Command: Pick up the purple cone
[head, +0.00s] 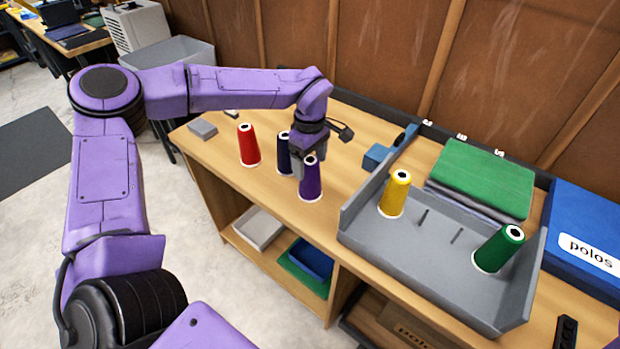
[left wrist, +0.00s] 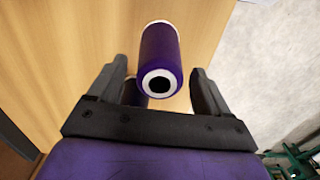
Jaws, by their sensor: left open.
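The purple cone (head: 311,180) stands upright on the wooden bench in the head view, in front of a dark navy cone (head: 283,153). A red cone (head: 248,146) stands to their left. My left gripper (head: 309,163) is right above and around the top of the purple cone, with fingers pointing down. In the left wrist view, the purple cone (left wrist: 162,58) lies between the two open fingers of my left gripper (left wrist: 160,85); I see no clear contact. A dark cone shows partly behind the gripper bar there.
A grey tray (head: 425,262) to the right holds a yellow cone (head: 395,194) and a green cone (head: 498,249). Folded green cloth (head: 482,180) and a blue polos box (head: 590,240) lie behind and beside it. A blue tool (head: 378,155) lies near the tray.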

